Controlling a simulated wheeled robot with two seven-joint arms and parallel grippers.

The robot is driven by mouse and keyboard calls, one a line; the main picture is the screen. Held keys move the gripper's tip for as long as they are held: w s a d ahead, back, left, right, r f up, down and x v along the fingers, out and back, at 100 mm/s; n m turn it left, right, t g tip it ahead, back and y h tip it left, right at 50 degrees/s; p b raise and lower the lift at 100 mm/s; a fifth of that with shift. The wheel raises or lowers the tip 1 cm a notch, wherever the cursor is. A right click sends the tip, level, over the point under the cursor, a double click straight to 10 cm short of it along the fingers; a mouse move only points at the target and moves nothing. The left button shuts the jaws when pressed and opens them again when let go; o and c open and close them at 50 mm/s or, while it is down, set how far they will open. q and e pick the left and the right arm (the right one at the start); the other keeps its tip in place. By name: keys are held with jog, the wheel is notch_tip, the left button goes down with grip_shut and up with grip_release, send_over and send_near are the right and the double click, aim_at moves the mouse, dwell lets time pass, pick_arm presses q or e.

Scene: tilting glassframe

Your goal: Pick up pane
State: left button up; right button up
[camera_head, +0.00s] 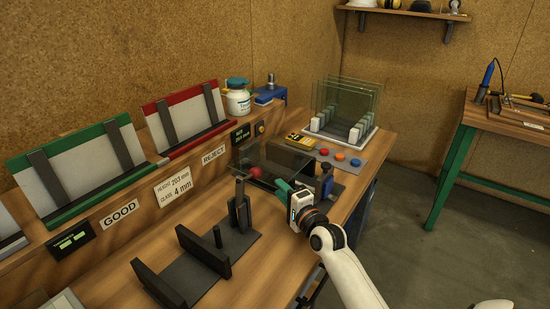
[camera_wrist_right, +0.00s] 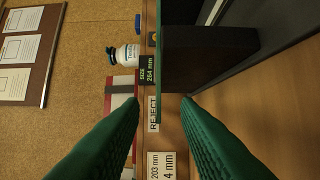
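A clear glass pane (camera_head: 268,156) lies nearly flat above a dark station on the bench in the head view. In the right wrist view a thin green upright line, apparently the pane (camera_wrist_right: 159,55) edge-on, stands in line with the gap between my fingers. My right gripper (camera_head: 281,184) is at the pane's near right edge. Its two green fingers (camera_wrist_right: 160,103) are apart, with a gap on both sides of the line. I cannot tell whether the pane's edge is between the fingertips. More panes (camera_head: 347,100) stand upright in a white rack at the back right. My left gripper is not in view.
Dark fixture uprights (camera_head: 205,251) stand on the bench in front. A green-trimmed GOOD rack (camera_head: 85,176) and a red-trimmed REJECT rack (camera_head: 188,118) line the back left. A white bottle (camera_head: 238,102) stands behind. Coloured buttons (camera_head: 340,155) lie right of the pane.

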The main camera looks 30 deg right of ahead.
jog(key=w, duration=0.5)
jog(key=shift+d, duration=0.35)
jog(key=shift+s, duration=0.1)
grip_shut()
jog(key=shift+r, duration=0.2)
